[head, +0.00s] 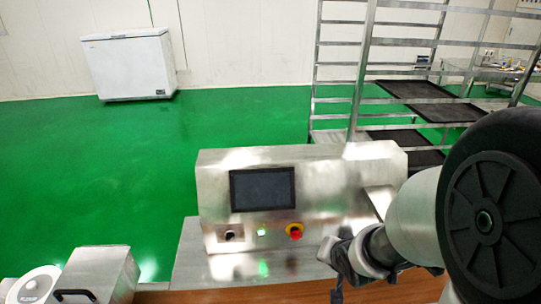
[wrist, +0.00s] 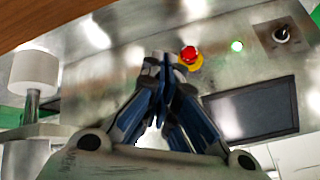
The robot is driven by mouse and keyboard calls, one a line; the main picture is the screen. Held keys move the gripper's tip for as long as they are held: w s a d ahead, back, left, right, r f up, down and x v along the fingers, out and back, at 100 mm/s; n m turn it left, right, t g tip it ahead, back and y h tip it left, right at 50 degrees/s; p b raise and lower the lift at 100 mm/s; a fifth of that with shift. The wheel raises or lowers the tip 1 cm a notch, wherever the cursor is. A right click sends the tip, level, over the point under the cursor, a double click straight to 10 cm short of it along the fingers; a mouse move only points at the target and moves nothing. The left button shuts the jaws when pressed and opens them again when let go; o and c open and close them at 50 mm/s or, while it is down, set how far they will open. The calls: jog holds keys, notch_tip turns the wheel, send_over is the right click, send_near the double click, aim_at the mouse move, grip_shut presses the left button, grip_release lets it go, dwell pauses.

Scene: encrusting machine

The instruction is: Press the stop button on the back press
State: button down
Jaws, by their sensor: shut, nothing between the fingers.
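The red stop button (head: 295,233) sits on a yellow ring at the lower right of the metal control panel (head: 330,205). In the wrist view the red button (wrist: 188,53) shows just right of my fingertips. My gripper (wrist: 162,60) is shut and empty, with its fingers close together. In the head view my gripper (head: 338,262) is to the right of the button and a little lower. A gap shows between them in both views, and I cannot tell the depth.
A lit green button (head: 261,232), a black knob (head: 230,235) and a dark screen (head: 262,188) share the panel. A wooden surface (head: 300,293) lies in front. A metal rack with dark trays (head: 415,89) stands behind right. A white cylinder (wrist: 34,72) shows in the wrist view.

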aim_at(296, 237)
jog(key=w+a+f+m+t+y+p, duration=0.1)
jog(key=a+f+m+y, duration=0.3)
jog(key=f, duration=0.7)
jog(key=shift+a+m, duration=0.4)
jog(key=shift+a, duration=0.3)
jog(key=shift+w, duration=0.15)
jog(key=w+p, duration=0.1)
jog(key=w, duration=0.7)
jog(key=shift+w+p, duration=0.35)
jog(key=shift+w, duration=0.05)
jog(key=shift+w, duration=0.15)
jog(key=shift+w, duration=0.25)
